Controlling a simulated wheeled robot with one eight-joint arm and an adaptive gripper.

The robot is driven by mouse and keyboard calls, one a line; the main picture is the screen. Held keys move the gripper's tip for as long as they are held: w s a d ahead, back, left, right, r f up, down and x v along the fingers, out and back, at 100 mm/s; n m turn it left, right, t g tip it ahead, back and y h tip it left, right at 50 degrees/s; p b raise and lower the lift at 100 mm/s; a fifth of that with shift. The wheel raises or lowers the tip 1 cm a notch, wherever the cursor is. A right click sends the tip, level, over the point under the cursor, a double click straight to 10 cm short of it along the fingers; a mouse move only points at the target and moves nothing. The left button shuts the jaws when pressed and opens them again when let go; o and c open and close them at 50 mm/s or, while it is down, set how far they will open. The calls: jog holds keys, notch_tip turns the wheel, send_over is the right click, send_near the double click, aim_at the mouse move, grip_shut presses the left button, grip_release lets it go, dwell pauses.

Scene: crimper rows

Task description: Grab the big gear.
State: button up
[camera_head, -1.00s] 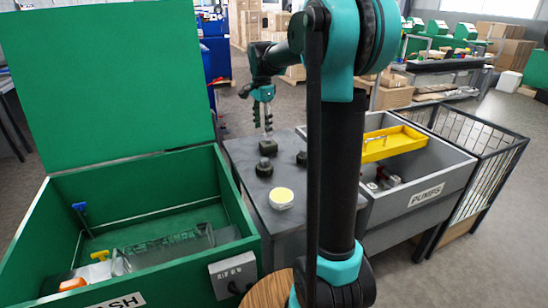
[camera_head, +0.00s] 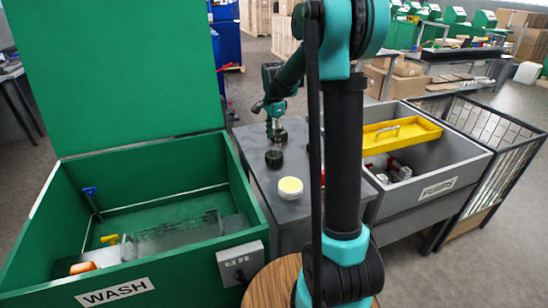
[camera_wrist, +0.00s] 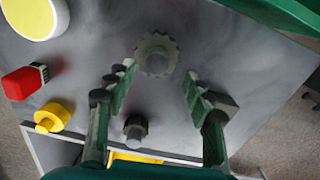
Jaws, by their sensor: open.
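The big gear (camera_wrist: 157,53), a grey toothed disc with a round centre, lies on the grey table (camera_wrist: 205,30) in the wrist view. My gripper (camera_wrist: 158,76) is open and empty, its green fingers spread below the gear in the picture, one to each side. A smaller dark gear-like piece (camera_wrist: 135,128) lies lower, near the left finger. In the head view, a dark round piece (camera_head: 274,159), seemingly the big gear, is on the table just nearer than my gripper (camera_head: 275,128). Contact cannot be told.
A pale-yellow-topped disc (camera_wrist: 35,15), a red block (camera_wrist: 22,82) and a yellow knobbed piece (camera_wrist: 54,117) share the table. A dark block (camera_wrist: 224,103) is partly behind the right finger. The open green wash box (camera_head: 180,150) and grey pump bin (camera_head: 425,181) flank the table.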

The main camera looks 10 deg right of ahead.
aim_at(274, 148)
jog(key=shift+s+f, duration=0.15)
jog(key=shift+f, duration=1.15)
jog(key=shift+s+f, duration=0.15)
jog(key=shift+f, duration=1.1)
grip_shut()
